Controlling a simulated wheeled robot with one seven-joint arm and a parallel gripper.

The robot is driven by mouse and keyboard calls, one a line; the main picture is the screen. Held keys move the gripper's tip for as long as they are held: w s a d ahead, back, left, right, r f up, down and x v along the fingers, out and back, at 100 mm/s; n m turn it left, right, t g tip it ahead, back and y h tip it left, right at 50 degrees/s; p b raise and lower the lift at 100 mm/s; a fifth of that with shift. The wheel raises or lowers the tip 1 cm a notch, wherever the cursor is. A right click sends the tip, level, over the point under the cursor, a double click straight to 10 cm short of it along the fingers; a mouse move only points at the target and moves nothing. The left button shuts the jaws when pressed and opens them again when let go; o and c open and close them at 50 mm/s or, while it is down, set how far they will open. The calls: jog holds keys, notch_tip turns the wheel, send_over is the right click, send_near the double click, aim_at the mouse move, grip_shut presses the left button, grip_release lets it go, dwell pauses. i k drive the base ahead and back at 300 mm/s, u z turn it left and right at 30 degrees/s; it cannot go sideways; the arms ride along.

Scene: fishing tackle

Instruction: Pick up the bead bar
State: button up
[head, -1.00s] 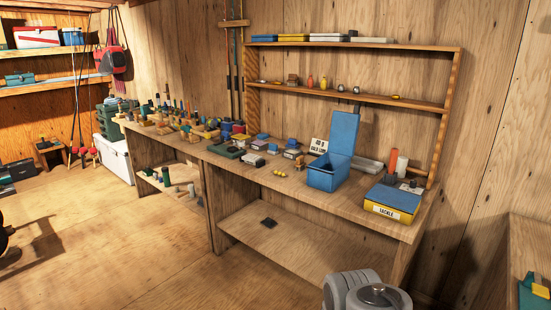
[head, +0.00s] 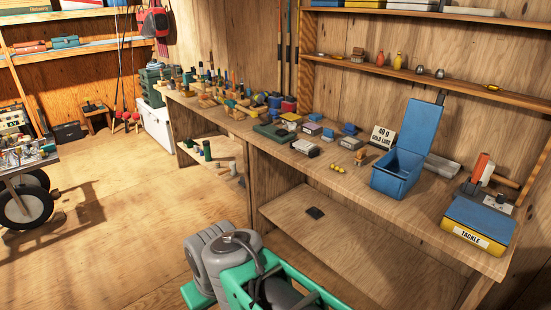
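A short row of yellow beads (head: 338,168), which looks like the bead bar, lies on the long wooden workbench (head: 330,196), near its front edge. It is left of the open blue box (head: 396,178) and in front of a small brown figure-like item (head: 360,157). It is small in the picture, so its details cannot be told. My gripper's fingers do not show. Only grey, rounded parts of my arm (head: 222,258) are at the bottom of the view, well short of the bench.
A blue and yellow tackle box (head: 478,222) stands at the bench's right end. Several small boxes and lures crowd the bench further left. A lower shelf (head: 350,235) holds one dark flat item (head: 315,212). The floor at left is open, with a wheeled cart (head: 25,185) beyond.

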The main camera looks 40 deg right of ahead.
aim_at(341, 170)
jog(key=u, duration=0.2)
jog(key=i, duration=1.45)
jog(key=z, duration=0.75)
jog(key=i, duration=1.05)
jog(key=z, duration=1.15)
jog(key=i, duration=0.35)
jog(key=z, duration=0.15)
